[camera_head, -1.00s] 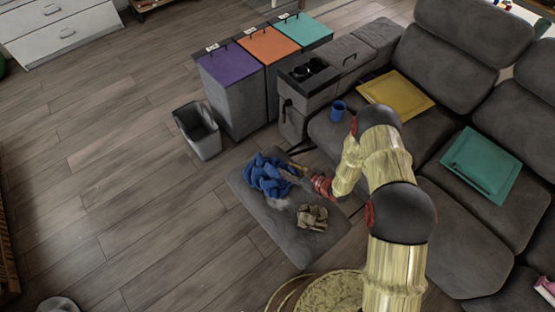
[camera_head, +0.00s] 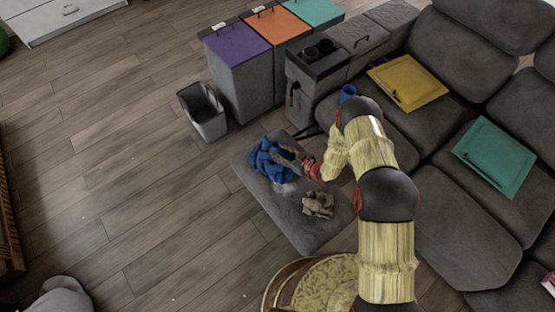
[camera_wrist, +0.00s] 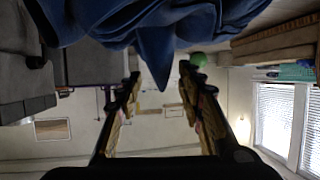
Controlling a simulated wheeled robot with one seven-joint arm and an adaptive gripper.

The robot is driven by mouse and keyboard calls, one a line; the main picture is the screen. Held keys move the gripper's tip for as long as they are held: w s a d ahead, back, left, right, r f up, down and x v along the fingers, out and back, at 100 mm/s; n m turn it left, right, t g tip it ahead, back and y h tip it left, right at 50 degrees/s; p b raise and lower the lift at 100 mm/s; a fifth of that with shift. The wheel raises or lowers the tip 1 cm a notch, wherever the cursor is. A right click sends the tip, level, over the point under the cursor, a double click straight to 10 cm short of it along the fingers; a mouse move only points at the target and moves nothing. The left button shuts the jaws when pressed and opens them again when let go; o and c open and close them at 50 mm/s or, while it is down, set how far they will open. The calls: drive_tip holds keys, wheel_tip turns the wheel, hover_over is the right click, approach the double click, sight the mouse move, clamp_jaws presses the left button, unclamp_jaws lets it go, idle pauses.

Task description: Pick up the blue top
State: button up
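The blue top (camera_head: 266,160) lies crumpled on the left end of a grey footstool (camera_head: 305,235). In the wrist view the blue top (camera_wrist: 150,22) fills the upper edge, and a pointed fold hangs between my fingertips. My gripper (camera_head: 287,160) reaches in from the right, with its fingertips at the top's right side. In the wrist view my gripper (camera_wrist: 160,80) has its two fingers clearly apart. The fingers do not visibly pinch the cloth.
A beige crumpled cloth (camera_head: 318,204) lies beside the top on the footstool. A grey bin (camera_head: 205,115) and lidded boxes (camera_head: 240,75) stand behind. Floor at left is clear.

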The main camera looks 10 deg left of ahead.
drive_tip(key=shift+r, duration=0.1)
drive_tip(key=c, duration=0.4)
clamp_jaws()
idle(0.5)
